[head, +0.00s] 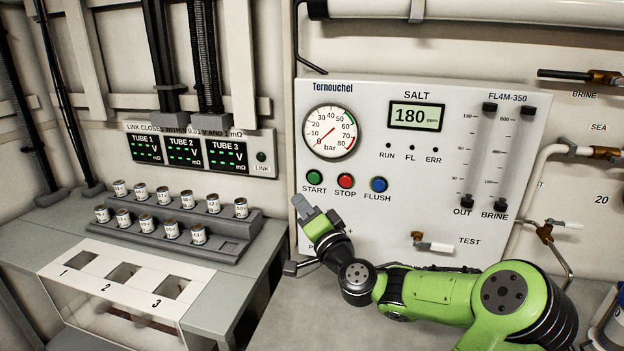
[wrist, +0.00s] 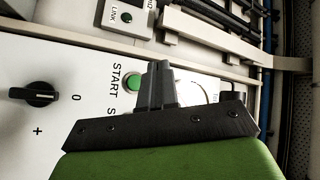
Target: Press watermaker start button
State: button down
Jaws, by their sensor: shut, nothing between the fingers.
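The green START button (head: 314,178) sits on the white watermaker panel (head: 450,205), at the left of a row with the red STOP button (head: 345,181) and the blue FLUSH button (head: 379,185). My gripper (head: 298,201) is shut and empty, just below the START button in the head view. In the wrist view the START button (wrist: 132,83) shows beside the shut fingertips (wrist: 160,66), partly behind them. I cannot tell whether the fingers touch the panel. The RUN, FL and ERR lamps (head: 410,147) look dark. The salt display (head: 416,116) reads 180.
A black rotary knob (wrist: 38,95) is on the panel near my gripper. A test valve (head: 432,245) sticks out at lower right. A stepped rack (head: 215,228) with several small cans stands on the left bench. Pipes and valves (head: 590,152) line the right wall.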

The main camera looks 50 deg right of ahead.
jog(key=w+d+p, duration=0.2)
jog(key=w+d, duration=0.1)
jog(key=d, duration=0.4)
jog(key=shift+w+d, duration=0.15)
jog(key=shift+w, duration=0.25)
dwell(1.6)
jog(key=shift+w+d, duration=0.2)
jog(key=shift+d, duration=0.15)
jog(key=shift+w+d, duration=0.2)
jog(key=shift+d, duration=0.2)
dwell(0.5)
jog(key=shift+a, duration=0.1)
jog(key=shift+s+a+b, duration=0.3)
jog(key=shift+s+a, duration=0.1)
jog(key=shift+a, duration=0.25)
jog(key=shift+s+a+b, duration=0.3)
jog(key=shift+s+a, duration=0.1)
jog(key=shift+a, duration=0.35)
jog(key=shift+s+a+b, duration=0.25)
jog(key=shift+s+a, duration=0.1)
jog(key=shift+a, duration=0.35)
jog(key=shift+s+a+b, duration=0.3)
jog(key=shift+s+a, duration=0.1)
jog(key=shift+a, duration=0.35)
